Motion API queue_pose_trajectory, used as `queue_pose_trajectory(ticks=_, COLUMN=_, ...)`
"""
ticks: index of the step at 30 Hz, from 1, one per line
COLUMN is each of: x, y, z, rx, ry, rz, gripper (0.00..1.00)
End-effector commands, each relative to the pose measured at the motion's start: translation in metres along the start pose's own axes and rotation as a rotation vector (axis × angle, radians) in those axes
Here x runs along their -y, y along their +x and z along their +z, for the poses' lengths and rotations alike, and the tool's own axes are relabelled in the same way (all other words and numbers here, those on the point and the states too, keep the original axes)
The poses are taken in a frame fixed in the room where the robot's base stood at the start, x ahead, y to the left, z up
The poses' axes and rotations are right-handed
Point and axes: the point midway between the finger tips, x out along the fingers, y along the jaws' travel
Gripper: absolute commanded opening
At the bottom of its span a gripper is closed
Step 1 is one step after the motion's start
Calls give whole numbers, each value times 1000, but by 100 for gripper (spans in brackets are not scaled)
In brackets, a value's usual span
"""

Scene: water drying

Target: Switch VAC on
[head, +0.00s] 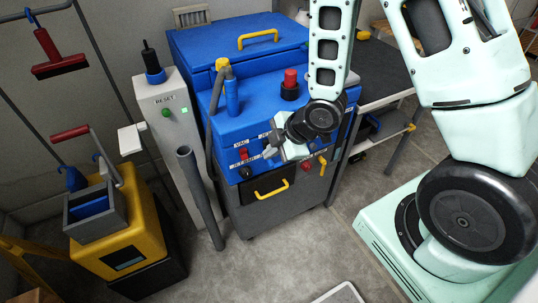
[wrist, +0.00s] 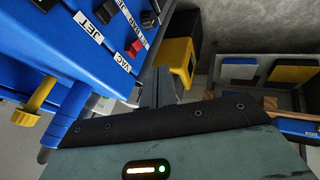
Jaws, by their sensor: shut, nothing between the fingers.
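The blue machine (head: 290,125) has a front panel with labels and switches. In the wrist view a white VAC label (wrist: 122,62) lies beside a red switch (wrist: 137,48). A red switch (head: 243,154) also shows on the panel's left part in the head view. Whether it is on or off I cannot tell. My gripper (head: 268,145) is shut and empty in front of the panel, to the right of that switch. In the wrist view its dark fingertips (wrist: 161,78) sit a little apart from the panel, below and right of the VAC label.
The panel also has a black knob (wrist: 105,11) and a JET label (wrist: 97,33). A grey post with a green button (head: 166,112) and a dark upright tube (head: 200,195) stand left of the machine. A yellow bucket (head: 115,245) is at lower left.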

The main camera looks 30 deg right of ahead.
Motion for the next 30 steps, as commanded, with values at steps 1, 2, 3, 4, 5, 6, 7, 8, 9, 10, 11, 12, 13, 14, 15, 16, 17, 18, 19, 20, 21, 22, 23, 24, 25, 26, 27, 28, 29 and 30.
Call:
queue_pose_trajectory(ticks=1, x=2, y=11, z=2, rx=-2, ry=-2, rz=3, gripper=0)
queue_pose_trajectory(ticks=2, x=3, y=14, z=2, rx=-1, ry=-2, rz=2, gripper=0)
queue_pose_trajectory(ticks=3, x=2, y=17, z=2, rx=-1, ry=-2, rz=3, gripper=0)
queue_pose_trajectory(ticks=4, x=2, y=20, z=1, rx=0, ry=-1, rz=-3, gripper=0)
queue_pose_trajectory(ticks=5, x=2, y=25, z=0, rx=1, ry=-1, rz=-4, gripper=0)
queue_pose_trajectory(ticks=6, x=2, y=32, z=0, rx=1, ry=-1, rz=-5, gripper=0)
queue_pose_trajectory(ticks=7, x=2, y=38, z=0, rx=0, ry=-2, rz=-5, gripper=0)
queue_pose_trajectory(ticks=8, x=1, y=44, z=0, rx=0, ry=-1, rz=-4, gripper=0)
queue_pose_trajectory(ticks=9, x=2, y=51, z=0, rx=1, ry=0, rz=-4, gripper=0)
queue_pose_trajectory(ticks=10, x=1, y=57, z=0, rx=1, ry=-1, rz=-4, gripper=0)
queue_pose_trajectory(ticks=11, x=2, y=62, z=0, rx=1, ry=0, rz=-5, gripper=0)
queue_pose_trajectory(ticks=12, x=1, y=70, z=0, rx=1, ry=0, rz=-3, gripper=0)
queue_pose_trajectory(ticks=13, x=1, y=75, z=0, rx=1, ry=0, rz=-3, gripper=0)
queue_pose_trajectory(ticks=14, x=1, y=81, z=0, rx=0, ry=0, rz=-3, gripper=0)
queue_pose_trajectory(ticks=15, x=1, y=87, z=0, rx=0, ry=0, rz=-2, gripper=0)
queue_pose_trajectory(ticks=16, x=-6, y=88, z=0, rx=1, ry=1, rz=2, gripper=0)
queue_pose_trajectory(ticks=17, x=-11, y=90, z=1, rx=1, ry=1, rz=2, gripper=0)
queue_pose_trajectory(ticks=18, x=-16, y=94, z=1, rx=1, ry=0, rz=3, gripper=0)
queue_pose_trajectory(ticks=19, x=-19, y=96, z=1, rx=1, ry=0, rz=3, gripper=0)
queue_pose_trajectory(ticks=20, x=-21, y=98, z=2, rx=1, ry=0, rz=2, gripper=0)
queue_pose_trajectory(ticks=21, x=-24, y=101, z=2, rx=1, ry=0, rz=0, gripper=0)
queue_pose_trajectory(ticks=22, x=-26, y=103, z=2, rx=1, ry=1, rz=0, gripper=0)
queue_pose_trajectory(ticks=23, x=-28, y=104, z=2, rx=0, ry=1, rz=1, gripper=0)
queue_pose_trajectory(ticks=24, x=-30, y=106, z=3, rx=0, ry=1, rz=1, gripper=0)
queue_pose_trajectory(ticks=25, x=-30, y=106, z=3, rx=0, ry=1, rz=1, gripper=0)
queue_pose_trajectory(ticks=26, x=-31, y=107, z=3, rx=0, ry=1, rz=1, gripper=0)
queue_pose_trajectory(ticks=27, x=-32, y=108, z=3, rx=0, ry=1, rz=1, gripper=0)
queue_pose_trajectory(ticks=28, x=-32, y=108, z=3, rx=0, ry=1, rz=1, gripper=0)
queue_pose_trajectory(ticks=29, x=-32, y=108, z=3, rx=0, ry=1, rz=1, gripper=0)
queue_pose_trajectory(ticks=30, x=-32, y=108, z=3, rx=1, ry=1, rz=0, gripper=0)
